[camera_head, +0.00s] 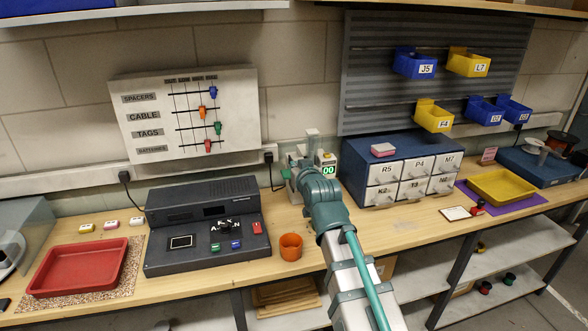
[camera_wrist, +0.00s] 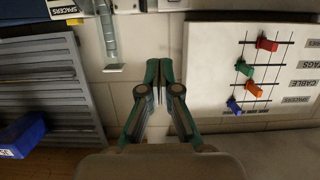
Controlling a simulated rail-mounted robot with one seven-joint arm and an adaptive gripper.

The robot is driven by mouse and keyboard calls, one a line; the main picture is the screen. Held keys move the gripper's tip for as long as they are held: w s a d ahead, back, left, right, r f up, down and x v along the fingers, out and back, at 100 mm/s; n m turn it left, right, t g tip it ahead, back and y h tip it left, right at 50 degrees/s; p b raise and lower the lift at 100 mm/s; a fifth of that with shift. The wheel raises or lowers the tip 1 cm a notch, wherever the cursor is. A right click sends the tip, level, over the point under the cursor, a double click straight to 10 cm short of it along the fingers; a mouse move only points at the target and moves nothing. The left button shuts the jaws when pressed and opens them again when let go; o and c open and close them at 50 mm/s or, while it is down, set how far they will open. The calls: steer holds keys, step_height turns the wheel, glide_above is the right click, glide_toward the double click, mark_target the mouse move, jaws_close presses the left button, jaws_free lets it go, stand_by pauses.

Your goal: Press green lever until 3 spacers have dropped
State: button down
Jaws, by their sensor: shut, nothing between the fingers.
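The spacer dispenser (camera_head: 328,158) stands at the back of the bench, partly hidden behind my arm. Its green display reads 00, and a clear tube rises above it. In the wrist view, the tube (camera_wrist: 107,38) and a SPACERS label (camera_wrist: 64,8) show upside down at top left. A small green part (camera_head: 285,174) shows left of my wrist in the head view; I cannot tell whether it is the lever or a finger. My gripper (camera_wrist: 159,64) is shut and empty, beside the tube. No lever is clearly visible in the wrist view, and contact cannot be told.
An orange cup (camera_head: 291,247) stands on the bench left of my arm. A dark console (camera_head: 190,257) and red tray (camera_head: 50,284) are farther left. A drawer cabinet (camera_head: 353,166) is close right, with a yellow tray (camera_head: 503,198) beyond. A slider board (camera_wrist: 203,62) hangs on the wall.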

steer(key=p, duration=0.3)
glide_above(289, 176)
steer(key=f, duration=0.2)
step_height(289, 176, down, 2)
steer(key=shift+w+f+p, duration=0.1)
steer(key=shift+f+p, duration=0.05)
steer(key=shift+p, duration=0.2)
steer(key=shift+f+p, duration=0.3)
steer(key=shift+f, duration=0.65)
steer(key=shift+f, duration=0.1)
